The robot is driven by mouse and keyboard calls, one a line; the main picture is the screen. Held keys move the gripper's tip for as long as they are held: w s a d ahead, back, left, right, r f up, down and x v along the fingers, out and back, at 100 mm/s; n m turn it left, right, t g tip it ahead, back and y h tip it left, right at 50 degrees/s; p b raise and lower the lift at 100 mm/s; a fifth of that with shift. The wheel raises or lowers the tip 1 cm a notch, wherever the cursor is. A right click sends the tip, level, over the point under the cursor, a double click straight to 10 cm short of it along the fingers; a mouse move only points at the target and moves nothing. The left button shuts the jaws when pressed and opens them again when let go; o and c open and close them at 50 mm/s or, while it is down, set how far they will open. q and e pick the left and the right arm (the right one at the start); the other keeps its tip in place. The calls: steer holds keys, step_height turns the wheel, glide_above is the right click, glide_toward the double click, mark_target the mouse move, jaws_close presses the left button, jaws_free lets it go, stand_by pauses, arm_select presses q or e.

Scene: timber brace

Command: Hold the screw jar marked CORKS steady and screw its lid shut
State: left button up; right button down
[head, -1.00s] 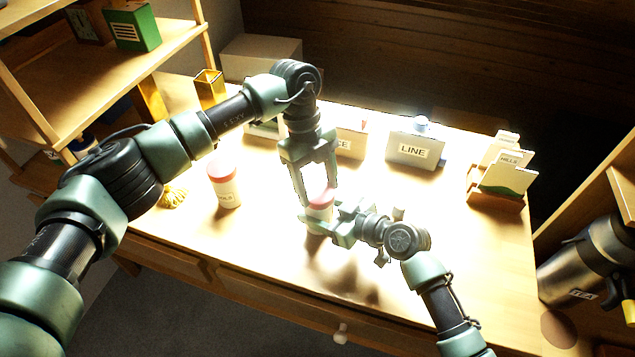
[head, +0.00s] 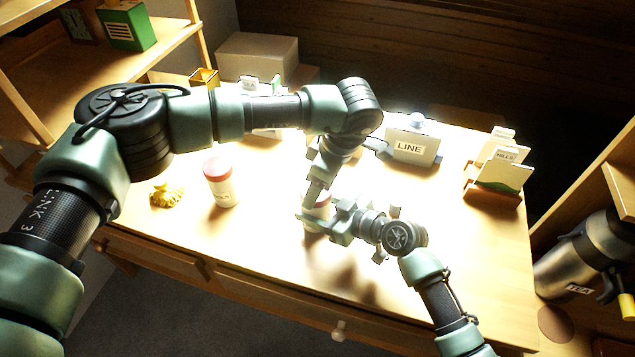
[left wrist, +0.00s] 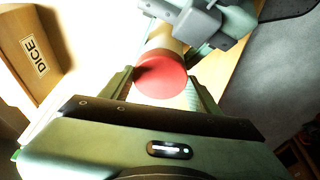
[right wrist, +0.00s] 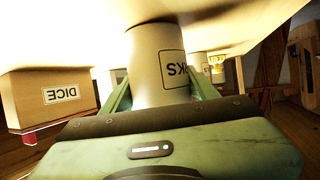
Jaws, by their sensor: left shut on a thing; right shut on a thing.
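The jar marked CORKS (head: 316,224) stands upright on the table; in the right wrist view its pale body (right wrist: 157,62) shows a label partly in sight, ending in "KS". My right gripper (head: 338,222) is shut around the jar's body from the right. The red lid (left wrist: 160,77) sits on top of the jar. My left gripper (head: 316,192) comes from above and is shut on the lid, one finger on each side of it in the left wrist view. In the head view the left gripper hides most of the lid. Whether the lid is tight cannot be told.
Another red-lidded jar (head: 221,184) stands to the left, near a yellow coiled thing (head: 167,195). Behind are the LINE box (head: 413,148) and the DICE box (left wrist: 36,58). A card rack (head: 495,190) stands at right. The table's front right is clear.

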arm_select(q)
steer(key=m, duration=0.4)
steer(key=m+t+h, duration=0.1)
steer(key=m, duration=0.1)
steer(key=shift+a+m, duration=0.25)
steer(key=shift+m, duration=0.05)
steer(key=m+h, duration=0.1)
steer(key=m, duration=0.4)
steer(key=shift+s+a+t+h, duration=0.1)
steer(key=shift+t+h, duration=0.3)
steer(key=m+h, duration=0.1)
steer(key=m, duration=0.7)
steer(key=m+g+h, duration=0.1)
steer(key=m, duration=0.2)
steer(key=shift+h, duration=0.3)
steer(key=o, duration=1.4)
steer(key=v, duration=1.2)
